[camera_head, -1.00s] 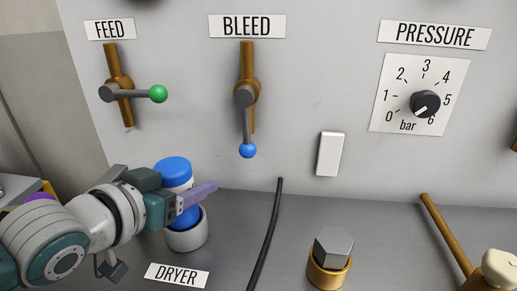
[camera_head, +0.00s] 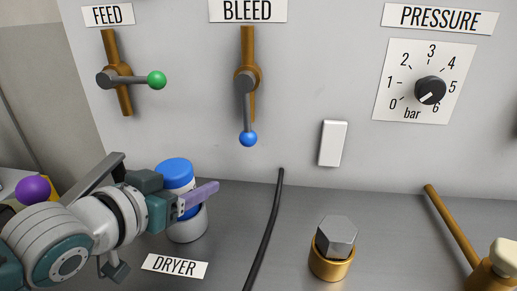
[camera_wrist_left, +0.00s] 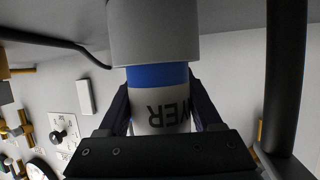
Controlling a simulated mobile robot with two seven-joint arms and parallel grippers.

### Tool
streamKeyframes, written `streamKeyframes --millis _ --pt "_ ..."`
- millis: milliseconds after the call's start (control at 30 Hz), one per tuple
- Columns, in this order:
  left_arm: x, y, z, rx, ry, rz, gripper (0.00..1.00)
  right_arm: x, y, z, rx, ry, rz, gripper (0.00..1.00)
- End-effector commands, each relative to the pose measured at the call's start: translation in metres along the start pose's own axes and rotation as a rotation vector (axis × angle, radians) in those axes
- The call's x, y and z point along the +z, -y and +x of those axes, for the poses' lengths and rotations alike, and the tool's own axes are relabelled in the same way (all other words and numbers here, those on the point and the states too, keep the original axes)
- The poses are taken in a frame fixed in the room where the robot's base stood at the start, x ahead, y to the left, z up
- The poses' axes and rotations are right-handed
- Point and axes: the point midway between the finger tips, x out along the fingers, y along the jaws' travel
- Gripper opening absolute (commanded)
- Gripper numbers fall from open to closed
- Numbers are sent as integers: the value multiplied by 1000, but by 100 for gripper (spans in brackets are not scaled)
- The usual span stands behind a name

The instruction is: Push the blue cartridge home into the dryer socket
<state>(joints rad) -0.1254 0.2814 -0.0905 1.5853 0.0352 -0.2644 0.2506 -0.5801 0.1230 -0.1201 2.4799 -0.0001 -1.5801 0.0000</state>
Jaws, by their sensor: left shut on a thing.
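The blue cartridge (camera_head: 176,172) has a blue cap and a white band with dark letters. It stands upright in the mouth of the grey dryer socket (camera_head: 188,228), partly inside it. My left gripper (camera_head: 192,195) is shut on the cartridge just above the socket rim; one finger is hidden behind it. The left wrist view is upside down: the socket (camera_wrist_left: 155,35) is at the top, and a blue part of the cartridge (camera_wrist_left: 158,76) still shows between rim and white band. My left gripper's fingers (camera_wrist_left: 160,95) lie on both sides of it. My right gripper is not in view.
The DRYER label (camera_head: 175,266) lies in front of the socket. A black hose (camera_head: 268,225) runs to its right, then a brass fitting with a hex top (camera_head: 334,245). The FEED lever (camera_head: 120,79) and BLEED lever (camera_head: 247,95) are on the panel above.

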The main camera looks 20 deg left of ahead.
Motion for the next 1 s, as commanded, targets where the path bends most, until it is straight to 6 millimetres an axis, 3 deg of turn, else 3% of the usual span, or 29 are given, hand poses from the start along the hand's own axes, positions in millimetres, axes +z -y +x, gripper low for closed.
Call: streamKeyframes --millis 167,200,467,767,867,1000 --pt "4 0 2 0 -3 0 0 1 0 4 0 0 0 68" --pt "3 0 2 0 -3 0 69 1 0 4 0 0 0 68" --pt "4 0 2 0 -1 0 98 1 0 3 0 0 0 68" --pt "5 0 0 0 3 0 100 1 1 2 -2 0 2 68" --pt "4 0 -8 1 2 0 100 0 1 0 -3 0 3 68" --pt "2 0 -33 1 2 0 100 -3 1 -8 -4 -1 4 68"
